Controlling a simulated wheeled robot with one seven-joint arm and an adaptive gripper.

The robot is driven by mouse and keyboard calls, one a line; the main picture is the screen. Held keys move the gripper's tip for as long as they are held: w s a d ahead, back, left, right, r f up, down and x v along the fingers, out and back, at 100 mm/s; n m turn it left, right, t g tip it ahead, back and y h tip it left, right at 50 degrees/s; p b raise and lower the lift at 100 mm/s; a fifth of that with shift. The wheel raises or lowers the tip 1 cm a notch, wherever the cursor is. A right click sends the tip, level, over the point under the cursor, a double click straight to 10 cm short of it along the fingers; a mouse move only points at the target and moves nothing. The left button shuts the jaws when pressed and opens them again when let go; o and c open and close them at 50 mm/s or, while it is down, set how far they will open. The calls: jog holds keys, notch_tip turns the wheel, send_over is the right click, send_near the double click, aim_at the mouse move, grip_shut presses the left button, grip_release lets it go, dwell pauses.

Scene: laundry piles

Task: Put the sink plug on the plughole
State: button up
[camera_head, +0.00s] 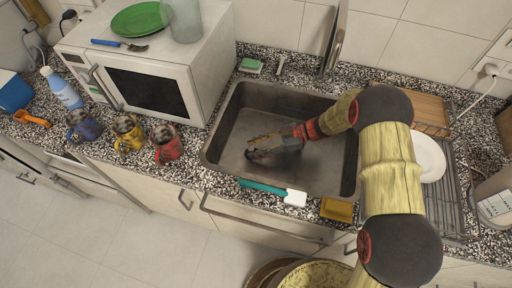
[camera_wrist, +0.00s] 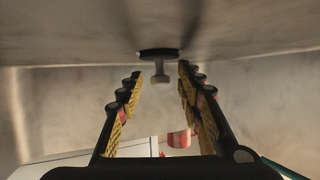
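My gripper (camera_head: 258,147) is low inside the steel sink (camera_head: 325,168), reaching toward its left side. The wrist view looks upside down, with the sink floor at the top. In it my gripper (camera_wrist: 159,78) is open, its two fingers apart with nothing between their pads. The sink plug (camera_wrist: 159,54), a black disc with a grey knob, lies against the sink floor, just beyond and between the fingertips. The fingers do not appear to touch the knob. I cannot make out the plug in the head view. No separate plughole shows; I cannot tell whether it is under the plug.
The sink walls surround my gripper. A teal-handled brush (camera_head: 265,187) and a yellow sponge (camera_head: 336,210) lie along the front edge. A microwave (camera_head: 150,87) and mugs (camera_head: 166,146) stand to the left. A dish rack with a white plate (camera_head: 430,158) is on the right.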

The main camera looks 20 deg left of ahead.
jog(key=shift+r, duration=0.2)
jog(key=p+v, duration=0.2)
jog(key=v, duration=0.5)
jog(key=shift+d, duration=0.25)
jog(key=shift+r, duration=0.1)
